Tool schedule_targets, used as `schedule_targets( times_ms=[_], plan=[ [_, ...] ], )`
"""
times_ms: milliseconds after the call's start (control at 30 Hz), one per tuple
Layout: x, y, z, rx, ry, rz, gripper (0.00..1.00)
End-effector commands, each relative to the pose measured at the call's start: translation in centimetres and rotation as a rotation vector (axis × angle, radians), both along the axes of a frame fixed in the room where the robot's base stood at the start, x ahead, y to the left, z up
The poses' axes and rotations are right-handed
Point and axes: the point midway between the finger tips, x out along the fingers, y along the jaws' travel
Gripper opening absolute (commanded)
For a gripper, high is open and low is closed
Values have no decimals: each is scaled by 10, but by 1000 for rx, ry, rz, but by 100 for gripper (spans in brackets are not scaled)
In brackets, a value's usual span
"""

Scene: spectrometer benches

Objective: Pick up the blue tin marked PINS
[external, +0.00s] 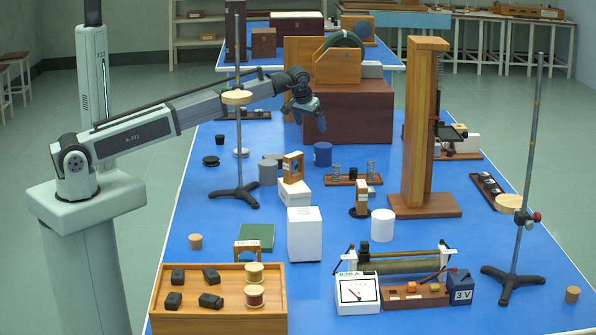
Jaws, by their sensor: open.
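A small blue cylinder (322,154), the only blue tin-like thing I can make out, stands upright on the blue bench top, in front of the large dark red-brown box. Any marking on it is too small to read. My gripper (308,119) is open and points downward in the air, in front of the box's face. It appears above and slightly left of the blue tin in the picture, apart from it. Nothing shows between the fingers. The gap in depth between gripper and tin is hard to judge from this one view.
The red-brown box (360,112) stands behind the tin. A grey cylinder (268,172) and a small wooden frame on a white block (296,194) are to its left. A low wooden board (353,180) lies in front. A tall wooden column (417,130) stands right.

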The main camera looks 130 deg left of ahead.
Motion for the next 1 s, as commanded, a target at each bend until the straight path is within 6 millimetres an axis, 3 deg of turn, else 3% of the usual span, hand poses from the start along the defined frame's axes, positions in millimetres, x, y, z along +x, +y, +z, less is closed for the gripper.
schedule_targets(
  times_ms=[100, 200, 600, 1000],
  plan=[
    [27, -6, -2, -23, -45, -22, 100],
    [34, -6, -8, -31, -57, -27, 100],
    [32, 19, -66, -32, -56, -27, 100],
    [31, 28, -86, -31, -56, -27, 100]
  ],
)
